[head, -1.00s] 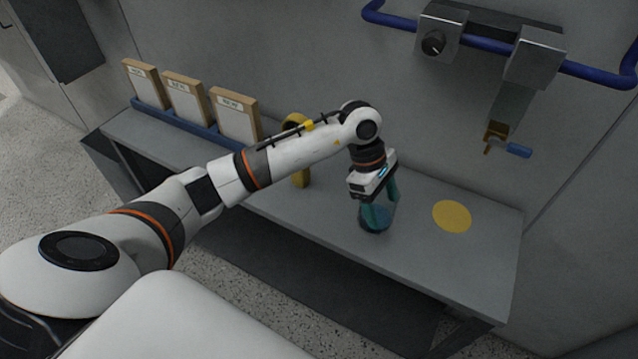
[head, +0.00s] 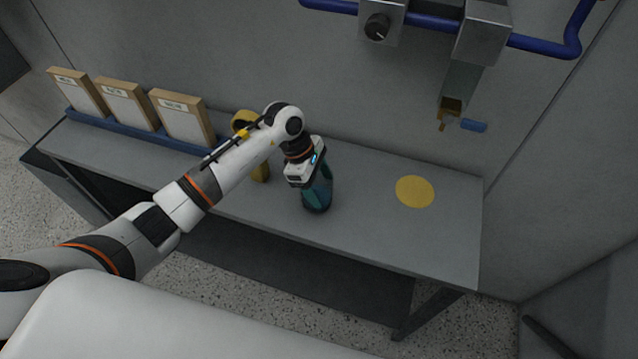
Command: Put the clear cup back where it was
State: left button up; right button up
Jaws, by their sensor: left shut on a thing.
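The clear cup (head: 317,199) is a dark, see-through vessel near the middle of the grey bench. My left gripper (head: 316,190) comes down on it from above, with its teal fingers shut on it. The fingers hide part of the cup. I cannot tell whether its base touches the bench. A flat yellow disc (head: 414,191) lies on the bench to the right of the cup, with nothing on it. My right gripper is not in view.
The grey bench (head: 370,225) has free room around the disc. A yellow stand (head: 262,172) is behind my left arm. Several framed boards (head: 183,119) stand in a blue rack (head: 140,134) at the left. A dispenser with a blue handle (head: 473,125) hangs on the wall, beneath a blue pipe (head: 540,47).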

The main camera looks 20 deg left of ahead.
pick_arm(q)
jog(key=shift+f, duration=0.45)
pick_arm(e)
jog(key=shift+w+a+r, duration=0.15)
pick_arm(q)
jog(key=shift+f, duration=0.1)
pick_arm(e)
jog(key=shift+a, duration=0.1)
pick_arm(q)
jog(key=shift+f, duration=0.15)
jog(key=o, duration=1.1)
jog(key=shift+c, duration=0.2)
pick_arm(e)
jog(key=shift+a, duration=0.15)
